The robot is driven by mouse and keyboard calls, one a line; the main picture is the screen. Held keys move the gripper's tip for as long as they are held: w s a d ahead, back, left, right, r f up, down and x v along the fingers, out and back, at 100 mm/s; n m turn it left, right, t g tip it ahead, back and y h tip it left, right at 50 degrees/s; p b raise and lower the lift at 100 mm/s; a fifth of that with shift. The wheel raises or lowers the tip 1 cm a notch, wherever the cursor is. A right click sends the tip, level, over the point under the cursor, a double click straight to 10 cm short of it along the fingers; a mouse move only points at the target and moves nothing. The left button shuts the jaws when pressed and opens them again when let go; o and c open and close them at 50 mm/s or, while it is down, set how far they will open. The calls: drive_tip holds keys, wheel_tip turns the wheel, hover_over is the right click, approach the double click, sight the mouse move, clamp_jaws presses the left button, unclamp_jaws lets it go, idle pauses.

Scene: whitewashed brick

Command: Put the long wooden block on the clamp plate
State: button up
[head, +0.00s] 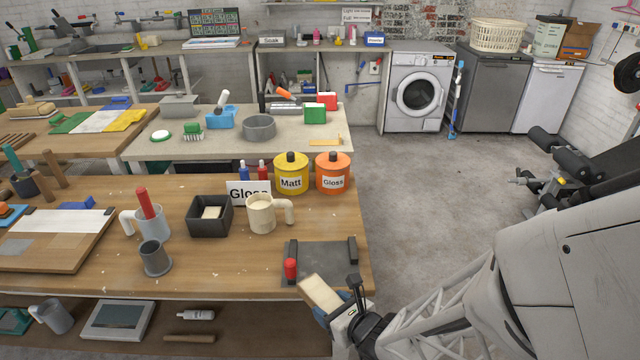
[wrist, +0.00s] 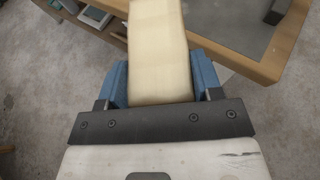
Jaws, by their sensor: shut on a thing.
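The long wooden block (head: 321,293) is pale and is held in my gripper (head: 338,308) at the front right corner of the wooden table. In the wrist view the block (wrist: 160,55) stands out lengthwise between the two blue fingers of my gripper (wrist: 162,85), with a finger against each side. The clamp plate (head: 322,262) is a dark grey plate with raised dark bars and a red knob (head: 290,268), on the table's right front corner. The block is in front of the plate, near the table edge. The plate (wrist: 225,25) shows partly at the top right of the wrist view.
On the table (head: 220,277) are a dark square box (head: 209,222), a cream mug (head: 262,212), a grey cup (head: 155,258), a yellow Matt tin (head: 291,178) and an orange Gloss tin (head: 333,178). Open concrete floor (head: 430,210) lies to the right.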

drive_tip(key=shift+w+d+m+t+h, duration=0.25)
drive_tip(key=shift+d+m+t+h, duration=0.2)
drive_tip(key=shift+d+m+h, duration=0.5)
drive_tip(key=shift+w+d+m+t+h, duration=0.25)
drive_tip(key=shift+d+m+t+h, duration=0.25)
drive_tip(key=shift+d, duration=0.7)
hover_over(331, 271)
drive_tip(key=shift+w+a+f, duration=0.1)
drive_tip(key=shift+f, duration=0.6)
drive_tip(key=shift+f, duration=1.8)
drive_tip(key=shift+f, duration=0.15)
drive_tip(key=o, duration=1)
